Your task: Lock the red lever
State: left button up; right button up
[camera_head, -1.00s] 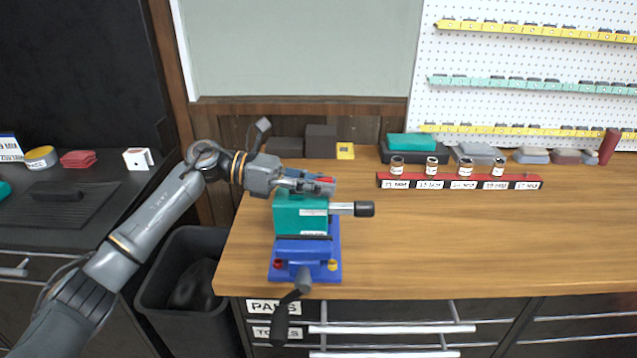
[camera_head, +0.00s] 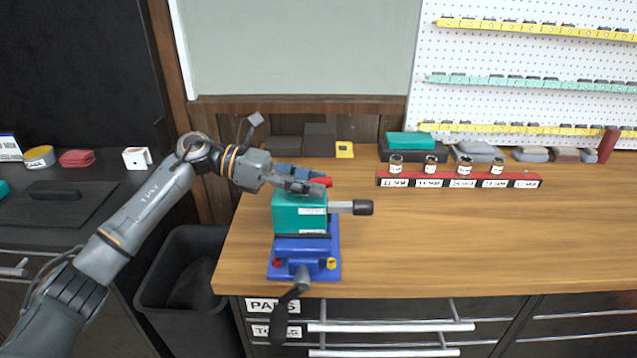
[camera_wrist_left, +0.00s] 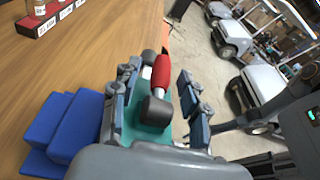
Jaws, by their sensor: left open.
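The red lever (camera_wrist_left: 161,75) stands out from a teal block between the two fingers in the left wrist view; in the head view only a bit of its red end (camera_head: 322,182) shows past the gripper. The teal block (camera_head: 286,216) sits in a blue vise (camera_head: 303,262) on the workbench. A grey rod with a black knob (camera_head: 363,208) sticks out to the block's right. My left gripper (camera_head: 300,180) is open above the block, its fingers on both sides of the lever, apart from it as far as I can see. My right gripper is not in view.
The wooden bench top (camera_head: 440,240) is clear to the right of the vise. A red rack (camera_head: 459,181) with several small jars stands behind, near teal and grey blocks. A black bin (camera_head: 188,290) stands on the floor left of the bench.

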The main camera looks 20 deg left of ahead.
pick_arm(q)
jog(key=v, duration=1)
jog(key=shift+a, duration=0.2)
jog(key=shift+s+f, duration=0.1)
